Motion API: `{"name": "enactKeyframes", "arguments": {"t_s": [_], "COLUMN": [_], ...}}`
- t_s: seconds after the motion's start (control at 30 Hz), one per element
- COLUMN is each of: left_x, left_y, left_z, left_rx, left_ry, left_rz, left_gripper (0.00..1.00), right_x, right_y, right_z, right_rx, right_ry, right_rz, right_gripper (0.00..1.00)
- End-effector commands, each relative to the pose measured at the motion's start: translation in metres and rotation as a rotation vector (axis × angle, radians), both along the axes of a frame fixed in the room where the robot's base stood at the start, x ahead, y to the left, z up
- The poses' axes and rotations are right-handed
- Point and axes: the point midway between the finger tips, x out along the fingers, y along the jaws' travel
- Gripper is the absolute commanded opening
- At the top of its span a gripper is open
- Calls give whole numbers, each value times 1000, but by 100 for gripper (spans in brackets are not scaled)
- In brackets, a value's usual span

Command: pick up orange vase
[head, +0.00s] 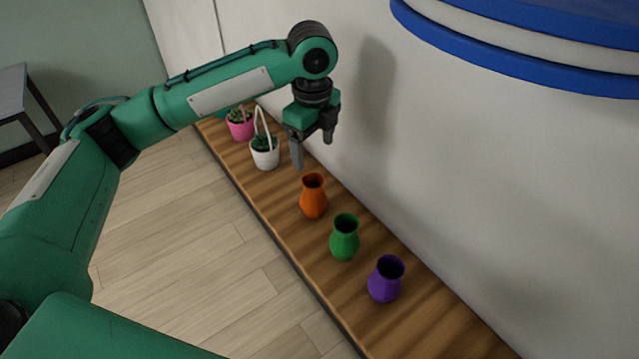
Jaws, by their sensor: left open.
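The orange vase (313,198) stands upright on a wooden shelf (430,328), at the far end of a row of three vases. My left gripper (313,152) points down above and slightly beyond the orange vase in the head view. Its two dark fingers are apart with nothing between them. The fingers appear clear of the vase, though the exact height is hard to tell. My right gripper is not in view.
A green vase (344,238) and a purple vase (385,280) stand nearer along the shelf. A white basket-like pot (265,155) and a pink pot (240,128) with plants stand farther back. The white wall (480,200) borders the shelf; pale floor (190,250) lies left.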

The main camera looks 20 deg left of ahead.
Motion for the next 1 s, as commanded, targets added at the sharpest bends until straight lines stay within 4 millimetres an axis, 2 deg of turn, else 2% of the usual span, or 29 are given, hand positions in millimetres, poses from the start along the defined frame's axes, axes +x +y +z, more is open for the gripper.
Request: {"name": "enactKeyframes", "arguments": {"t_s": [0.3,0.4,0.57,0.77,1.0], "left_x": [-1,-1,-1,0,0], "left_y": [1,1,1,2,2], "left_z": [-55,-70,-82,-100,-131], "left_rx": [3,3,2,2,2], "left_ry": [6,5,2,6,2], "left_rz": [-1,0,-1,0,-1], "left_gripper": [75,75,75,75,75], "right_x": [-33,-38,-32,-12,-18], "right_y": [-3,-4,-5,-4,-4], "right_z": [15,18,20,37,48], "right_rx": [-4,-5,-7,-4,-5], "right_ry": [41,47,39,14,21], "right_rz": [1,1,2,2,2], "right_gripper": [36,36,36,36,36]}}
